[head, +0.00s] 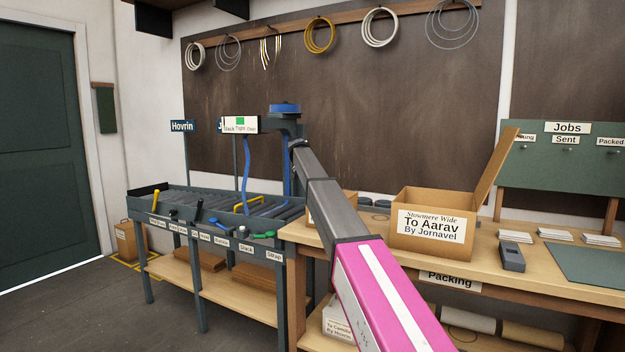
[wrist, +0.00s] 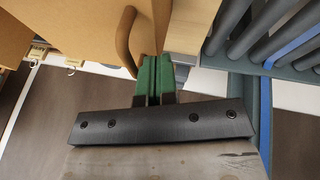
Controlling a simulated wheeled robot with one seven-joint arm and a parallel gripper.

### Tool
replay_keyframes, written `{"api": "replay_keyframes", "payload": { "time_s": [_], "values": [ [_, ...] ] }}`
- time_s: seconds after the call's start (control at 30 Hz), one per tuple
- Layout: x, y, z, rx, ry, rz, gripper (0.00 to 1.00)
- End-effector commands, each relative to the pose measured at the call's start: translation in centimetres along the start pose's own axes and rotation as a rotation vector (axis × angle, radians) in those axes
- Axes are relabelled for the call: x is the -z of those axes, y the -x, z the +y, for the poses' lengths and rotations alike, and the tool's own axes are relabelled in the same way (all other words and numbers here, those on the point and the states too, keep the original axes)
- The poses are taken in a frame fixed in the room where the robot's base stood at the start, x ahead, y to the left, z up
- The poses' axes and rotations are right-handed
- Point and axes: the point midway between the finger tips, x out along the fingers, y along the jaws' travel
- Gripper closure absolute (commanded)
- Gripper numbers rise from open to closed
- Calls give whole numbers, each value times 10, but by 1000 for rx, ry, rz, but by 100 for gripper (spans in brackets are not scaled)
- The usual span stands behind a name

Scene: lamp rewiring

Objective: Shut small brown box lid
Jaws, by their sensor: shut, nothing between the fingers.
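A brown cardboard box (head: 405,243) labelled "To Aarav By Jornavel" stands on the packing bench in the head view. Its lid (head: 495,168) is raised, tilted up to the right. A smaller brown box (head: 348,199) sits to its left, mostly hidden behind my arm; its lid cannot be made out. In the wrist view my gripper's green fingers (wrist: 154,80) are together and empty. They are close to a brown surface (wrist: 70,25) with a curved brown handle (wrist: 125,42); contact cannot be told. My fingers cannot be made out in the head view.
The packing bench (head: 480,255) holds a grey device (head: 511,257), paper stacks and a green mat (head: 590,263). A roller conveyor (head: 215,205) stands to the left; its rollers (wrist: 270,25) show in the wrist view. The floor (head: 95,310) at the left front is clear.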

Motion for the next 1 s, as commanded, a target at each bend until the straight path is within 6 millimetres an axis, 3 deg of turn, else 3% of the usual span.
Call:
{"api": "replay_keyframes", "payload": {
  "time_s": [0.63,1.0],
  "values": [
    [0,-2,-1,-16,5,-2,100],
    [4,11,3,-15,5,-2,100]
  ]
}}
